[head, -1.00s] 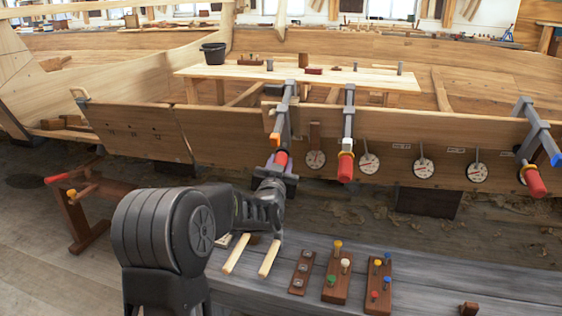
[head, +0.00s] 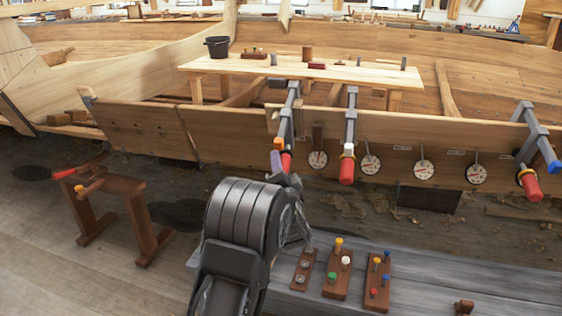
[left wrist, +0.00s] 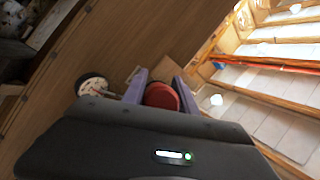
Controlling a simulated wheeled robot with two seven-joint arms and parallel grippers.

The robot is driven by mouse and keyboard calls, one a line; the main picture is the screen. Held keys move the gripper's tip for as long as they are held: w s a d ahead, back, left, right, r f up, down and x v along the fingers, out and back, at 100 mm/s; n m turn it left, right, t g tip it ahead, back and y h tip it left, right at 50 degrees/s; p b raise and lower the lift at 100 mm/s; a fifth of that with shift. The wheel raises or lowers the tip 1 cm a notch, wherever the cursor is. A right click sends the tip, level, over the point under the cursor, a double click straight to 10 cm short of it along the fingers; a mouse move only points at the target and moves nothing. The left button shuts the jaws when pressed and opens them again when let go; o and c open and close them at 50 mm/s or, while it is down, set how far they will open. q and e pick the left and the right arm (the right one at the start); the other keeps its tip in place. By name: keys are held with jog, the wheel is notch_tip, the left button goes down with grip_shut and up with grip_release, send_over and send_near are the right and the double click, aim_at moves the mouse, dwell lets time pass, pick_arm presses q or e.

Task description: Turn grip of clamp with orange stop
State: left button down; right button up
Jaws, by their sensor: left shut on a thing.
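The clamp with the orange stop (head: 277,143) hangs on the hull plank's top edge, left of the other clamps. Its red grip (head: 286,161) points down toward me. My left gripper (head: 282,165) is shut on this red grip, with a purple finger showing at the grip's left side. In the left wrist view the red grip (left wrist: 162,96) sits between the two purple fingers of my left gripper (left wrist: 161,90). My arm hides the grip's lower end in the head view. My right gripper is not in view.
A clamp with a white stop (head: 348,150) and one with a blue stop (head: 554,167) hang farther right. Several round dials (head: 371,164) line the plank. A grey bench (head: 420,275) with peg blocks (head: 337,278) stands below. A wooden trestle (head: 125,190) stands left.

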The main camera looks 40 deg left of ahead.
pick_arm(q)
jog(key=shift+m+y, duration=0.3)
jog(key=shift+m, duration=0.2)
jog(key=shift+s, duration=0.1)
jog(key=c, duration=1)
grip_release()
jog(key=shift+o, duration=0.2)
jog(key=v, duration=0.7)
jog(key=shift+s+d, duration=0.25)
jog(key=shift+d, duration=0.05)
jog(key=shift+f, duration=0.1)
